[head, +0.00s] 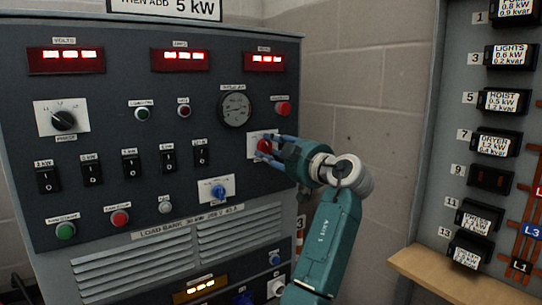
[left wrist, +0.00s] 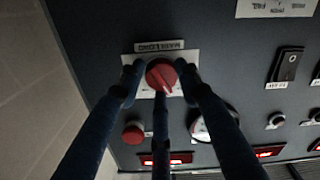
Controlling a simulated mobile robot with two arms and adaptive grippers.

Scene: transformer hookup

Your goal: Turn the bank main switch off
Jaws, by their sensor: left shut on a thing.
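The bank main switch is a red rotary knob (head: 264,146) on a white plate at the right side of the grey load bank panel. In the left wrist view the red knob (left wrist: 158,74) sits under a small label, with a pale pointer mark on its face. My left gripper (head: 270,148) reaches it from the right, and its three dark blue fingers (left wrist: 160,88) close around the knob, one on each side and one in front. The fingers partly hide the knob's plate. My right gripper is not in view.
The load bank (head: 110,205) carries a red button (head: 283,108), a round gauge (head: 236,108), several black rocker switches (head: 131,165) and a blue knob (head: 218,191). Three red displays (head: 180,60) are lit. A breaker panel (head: 455,100) and wooden ledge (head: 450,276) stand at right.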

